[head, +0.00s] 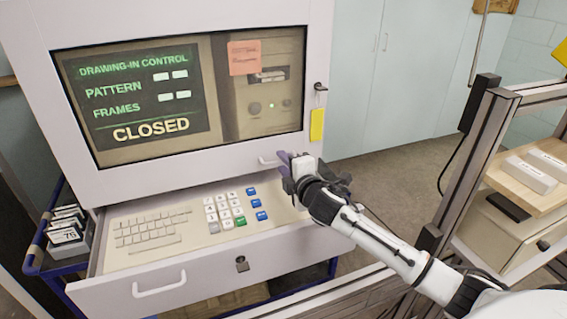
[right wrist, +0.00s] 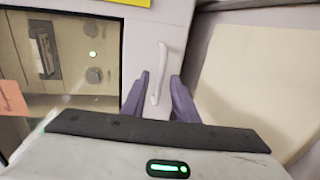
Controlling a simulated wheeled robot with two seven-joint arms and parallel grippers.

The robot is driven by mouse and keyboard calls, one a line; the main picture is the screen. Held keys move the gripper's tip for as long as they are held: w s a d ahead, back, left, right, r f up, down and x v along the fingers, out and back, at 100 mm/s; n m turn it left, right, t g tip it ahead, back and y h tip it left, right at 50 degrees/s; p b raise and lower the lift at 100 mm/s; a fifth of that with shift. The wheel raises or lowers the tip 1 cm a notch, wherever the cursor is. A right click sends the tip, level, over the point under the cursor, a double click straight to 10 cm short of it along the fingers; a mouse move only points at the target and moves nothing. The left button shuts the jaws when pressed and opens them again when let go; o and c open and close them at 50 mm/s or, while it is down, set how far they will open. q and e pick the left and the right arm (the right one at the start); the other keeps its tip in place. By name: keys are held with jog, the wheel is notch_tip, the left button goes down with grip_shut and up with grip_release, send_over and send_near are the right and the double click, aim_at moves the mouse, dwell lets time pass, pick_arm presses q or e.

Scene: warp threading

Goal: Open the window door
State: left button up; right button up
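The window door (head: 190,178) is a pale framed panel with a large pane, closed over a screen that reads CLOSED. Its small white bar handle (head: 268,161) sits low on the right of the frame, and it also shows upright in the right wrist view (right wrist: 159,72). My right gripper (head: 287,163) is at the door's lower right corner, just right of the handle. In the right wrist view its two purple fingers are apart, one on each side of the handle's near end. I cannot tell whether either touches it. My left gripper is not in view.
Below the door, a drawer (head: 215,262) with a keyboard and keypad stands pulled out. A dark latch (head: 320,88) and a yellow tag (head: 317,125) are on the cabinet's right edge. A metal frame with shelves (head: 490,150) stands at the right. A blue cart (head: 45,262) is at the left.

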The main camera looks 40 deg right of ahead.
jog(key=shift+w+f, duration=0.1)
jog(key=shift+w, duration=0.25)
grip_shut()
dwell(1.2)
